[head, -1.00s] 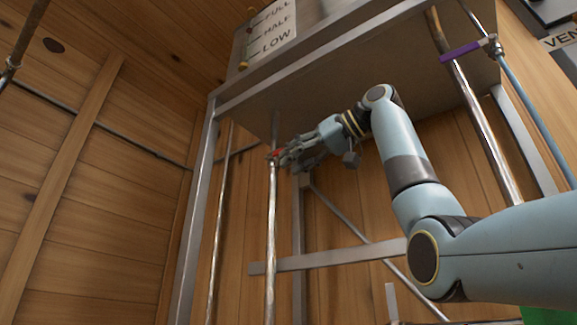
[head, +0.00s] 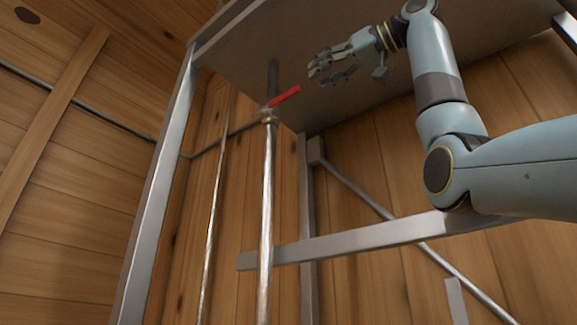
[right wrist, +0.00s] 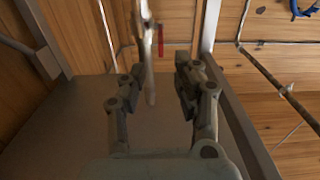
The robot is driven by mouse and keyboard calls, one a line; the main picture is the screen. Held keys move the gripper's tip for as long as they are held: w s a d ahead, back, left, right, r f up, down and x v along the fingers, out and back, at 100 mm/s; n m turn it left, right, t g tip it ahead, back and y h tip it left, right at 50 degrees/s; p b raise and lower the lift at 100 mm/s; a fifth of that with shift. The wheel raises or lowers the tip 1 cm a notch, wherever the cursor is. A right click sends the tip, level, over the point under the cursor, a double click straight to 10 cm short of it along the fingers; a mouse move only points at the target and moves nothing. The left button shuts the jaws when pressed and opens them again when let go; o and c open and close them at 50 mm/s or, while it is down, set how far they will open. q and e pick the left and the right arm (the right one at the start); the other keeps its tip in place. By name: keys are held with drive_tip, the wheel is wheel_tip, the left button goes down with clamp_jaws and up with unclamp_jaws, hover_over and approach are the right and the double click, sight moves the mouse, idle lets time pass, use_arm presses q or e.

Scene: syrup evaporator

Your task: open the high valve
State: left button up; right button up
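A valve with a red lever handle (head: 284,96) sits on a vertical metal pipe (head: 266,190), just under the tank. In the head view the lever sticks out to the right of the pipe and slopes slightly up, across the pipe's line. The red handle (right wrist: 160,41) also shows in the right wrist view, beyond the fingers. My right gripper (head: 320,66) is open and empty, to the right of and above the lever's tip, apart from it. In the right wrist view its fingers (right wrist: 157,90) are spread, with the pipe showing between them. My left gripper is out of view.
The tank's grey underside (head: 370,100) lies close above and behind my right gripper. A metal frame leg (head: 160,190) stands to the left, and a crossbar (head: 350,244) runs below my arm. A thinner pipe (head: 214,210) stands left of the valve pipe.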

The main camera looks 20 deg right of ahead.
sight(291, 89)
drive_tip(key=p+x, duration=0.4)
drive_tip(key=x, duration=0.5)
drive_tip(key=shift+a+r, duration=0.15)
drive_tip(key=shift+r, duration=0.05)
drive_tip(key=shift+w+a+f+p, duration=0.15)
drive_tip(key=shift+w+a+p, duration=0.2)
drive_tip(key=shift+w, duration=0.25)
clamp_jaws()
